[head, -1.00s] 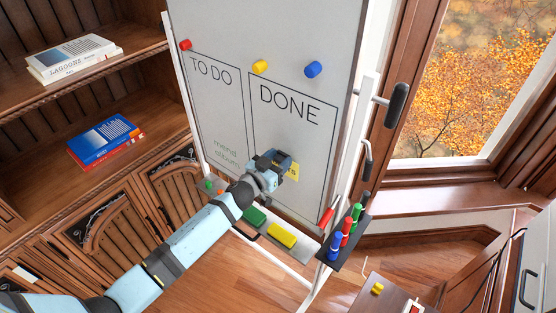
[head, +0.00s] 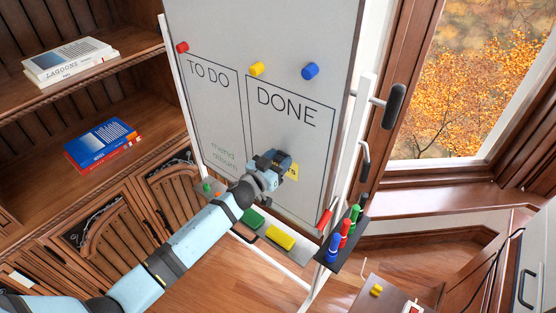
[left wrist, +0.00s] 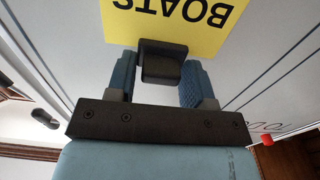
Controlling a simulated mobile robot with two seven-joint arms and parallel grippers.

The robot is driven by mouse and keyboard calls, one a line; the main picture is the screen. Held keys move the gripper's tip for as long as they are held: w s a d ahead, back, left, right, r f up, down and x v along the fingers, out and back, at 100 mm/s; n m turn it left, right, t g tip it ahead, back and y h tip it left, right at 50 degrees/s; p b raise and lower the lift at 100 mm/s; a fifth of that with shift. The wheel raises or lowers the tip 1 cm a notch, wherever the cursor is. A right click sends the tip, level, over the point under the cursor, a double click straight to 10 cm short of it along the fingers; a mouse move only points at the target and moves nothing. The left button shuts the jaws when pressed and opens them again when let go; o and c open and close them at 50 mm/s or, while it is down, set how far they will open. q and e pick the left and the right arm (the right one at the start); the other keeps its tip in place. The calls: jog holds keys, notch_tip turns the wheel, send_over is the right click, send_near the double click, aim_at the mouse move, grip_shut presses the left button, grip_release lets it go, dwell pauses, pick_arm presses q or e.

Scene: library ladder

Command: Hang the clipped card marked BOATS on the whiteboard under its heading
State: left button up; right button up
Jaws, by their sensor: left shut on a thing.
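The whiteboard (head: 262,35) stands upright with two outlined boxes headed TO DO (head: 209,75) and DONE (head: 283,107). The yellow card (left wrist: 185,22) reads BOATS, upside down in the left wrist view, and hangs from a black clip (left wrist: 162,62). My left gripper (left wrist: 160,80) is shut on the clip, a finger on each side. In the head view, my left gripper (head: 272,163) is at the lower part of the DONE box and hides most of the card (head: 292,171). The card lies close against the board; I cannot tell whether the clip touches it. My right gripper is not in view.
Red (head: 182,47), yellow (head: 256,68) and blue (head: 310,71) magnets sit high on the board. A green eraser (head: 251,219) and a yellow one (head: 280,237) lie on the tray below. A marker holder (head: 340,243) stands at the right. Bookshelves (head: 120,60) are at left.

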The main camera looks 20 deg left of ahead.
pick_arm(q)
jog(key=o, duration=1)
jog(key=b+v, duration=0.2)
jog(key=v, duration=1.1)
jog(key=s+d+f+g+y, duration=0.1)
jog(key=s+f+g, duration=0.1)
jog(key=s+f, duration=0.2)
jog(key=s+d+f+g+y+p, duration=0.1)
jog(key=s+f, duration=0.3)
jog(key=s, duration=0.7)
jog(key=s+d+f+n+g+y+p, duration=0.1)
jog(key=s+f+g, duration=0.2)
jog(key=s+f, duration=0.2)
jog(key=shift+s+d+f, duration=0.1)
jog(key=shift+s+d, duration=0.1)
jog(key=shift+s, duration=0.6)
jog(key=shift+s+d, duration=0.2)
jog(key=shift+s, duration=0.6)
